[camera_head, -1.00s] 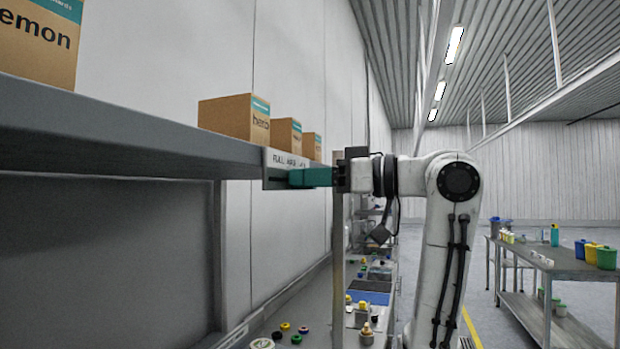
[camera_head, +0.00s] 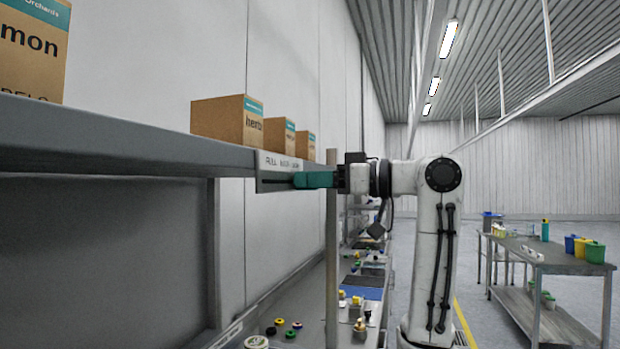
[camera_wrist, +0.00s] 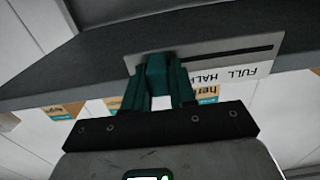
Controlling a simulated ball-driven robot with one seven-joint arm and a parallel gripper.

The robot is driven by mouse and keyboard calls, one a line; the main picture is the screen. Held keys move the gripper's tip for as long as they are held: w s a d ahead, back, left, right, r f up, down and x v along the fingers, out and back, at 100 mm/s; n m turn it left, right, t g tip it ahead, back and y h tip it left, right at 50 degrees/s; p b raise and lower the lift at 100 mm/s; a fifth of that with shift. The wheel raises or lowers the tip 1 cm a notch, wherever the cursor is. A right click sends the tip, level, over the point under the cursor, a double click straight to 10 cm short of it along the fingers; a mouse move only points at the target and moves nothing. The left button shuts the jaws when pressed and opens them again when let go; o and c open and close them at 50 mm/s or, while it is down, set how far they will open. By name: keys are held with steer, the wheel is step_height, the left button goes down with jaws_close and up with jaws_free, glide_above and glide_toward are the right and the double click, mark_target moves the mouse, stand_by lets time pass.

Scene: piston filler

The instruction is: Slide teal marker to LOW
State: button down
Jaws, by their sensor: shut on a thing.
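The teal marker (camera_wrist: 157,76) sits at the left end of the dark slot of a pale plate (camera_wrist: 225,58) in the wrist view. My gripper (camera_wrist: 158,92) has its teal fingers shut around the marker. In the head view the plate (camera_head: 275,183) is on the front of the shelf's edge, under a white label strip (camera_head: 278,163). There my gripper (camera_head: 300,180) is at the right part of the plate, and its fingers hide the marker. The wrist view shows the words FULL and HALF on the label (camera_wrist: 245,76); I cannot read LOW clearly.
Brown boxes (camera_head: 228,120) stand on the grey shelf (camera_head: 120,140) above the plate. A post (camera_head: 332,260) stands just beside my gripper. A lower bench (camera_head: 300,315) holds small coloured parts. A table with tubs (camera_head: 560,262) is at the right, with open floor between.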

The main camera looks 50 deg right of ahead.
steer(key=c, duration=1)
jaws_free()
steer(key=shift+d, duration=0.25)
steer(key=b+v, duration=0.2)
steer(key=v, duration=0.8)
steer(key=shift+s, duration=0.4)
steer(key=shift+d, duration=0.15)
